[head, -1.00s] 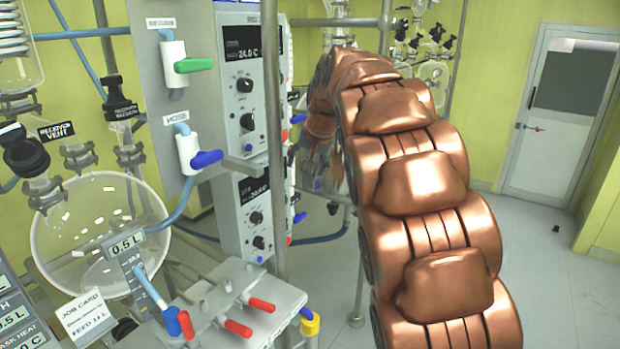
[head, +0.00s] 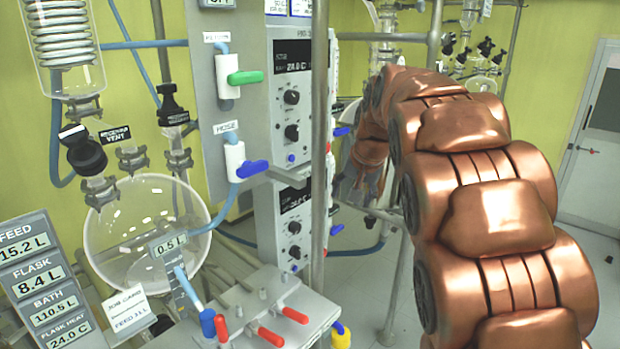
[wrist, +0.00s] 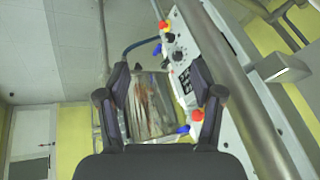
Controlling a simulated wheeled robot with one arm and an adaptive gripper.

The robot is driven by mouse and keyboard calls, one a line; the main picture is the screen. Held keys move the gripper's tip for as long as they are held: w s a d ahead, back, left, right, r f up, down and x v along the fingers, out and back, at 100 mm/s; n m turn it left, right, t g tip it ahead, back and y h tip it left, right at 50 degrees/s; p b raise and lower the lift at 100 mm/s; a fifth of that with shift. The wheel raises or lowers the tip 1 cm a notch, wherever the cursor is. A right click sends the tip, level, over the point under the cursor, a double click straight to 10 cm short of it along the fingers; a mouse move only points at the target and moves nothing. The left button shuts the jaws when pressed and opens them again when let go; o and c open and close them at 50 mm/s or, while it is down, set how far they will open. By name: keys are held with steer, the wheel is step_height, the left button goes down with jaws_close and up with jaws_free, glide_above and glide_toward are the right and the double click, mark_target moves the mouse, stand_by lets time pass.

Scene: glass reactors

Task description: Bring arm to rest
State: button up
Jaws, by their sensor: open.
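My copper-coloured arm (head: 495,215) arches across the right of the head view, bending away from me and then down behind the control panel post. In the wrist view my gripper (wrist: 160,80) is open. Its two dark fingers stand apart with nothing held between them. A transparent-looking box or pane (wrist: 150,105) shows beyond the fingers; I cannot tell what it is. In the head view the gripper itself is mostly hidden or too small to make out.
A valve panel (head: 222,110) with green and blue handles and a metal post (head: 319,150) stand left of my arm. A round glass flask (head: 145,215) and a manifold with red handles (head: 255,315) are at the left. Open floor (head: 590,285) lies at the right.

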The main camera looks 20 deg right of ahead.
steer(key=shift+s, duration=0.1)
steer(key=s+a+f+n+g+p, duration=0.1)
steer(key=s+a+f+n+g, duration=0.1)
steer(key=s, duration=1.1)
steer(key=s+a+f+n+g+p, duration=0.1)
steer(key=s+a+f, duration=0.3)
steer(key=s, duration=1)
steer(key=s+a+f+n+g+p, duration=0.2)
steer(key=s+f, duration=0.4)
steer(key=s, duration=0.8)
steer(key=shift+a+f+n+g, duration=0.2)
steer(key=shift+a+n+g, duration=0.3)
steer(key=shift+a+g, duration=0.5)
steer(key=shift+d, duration=0.15)
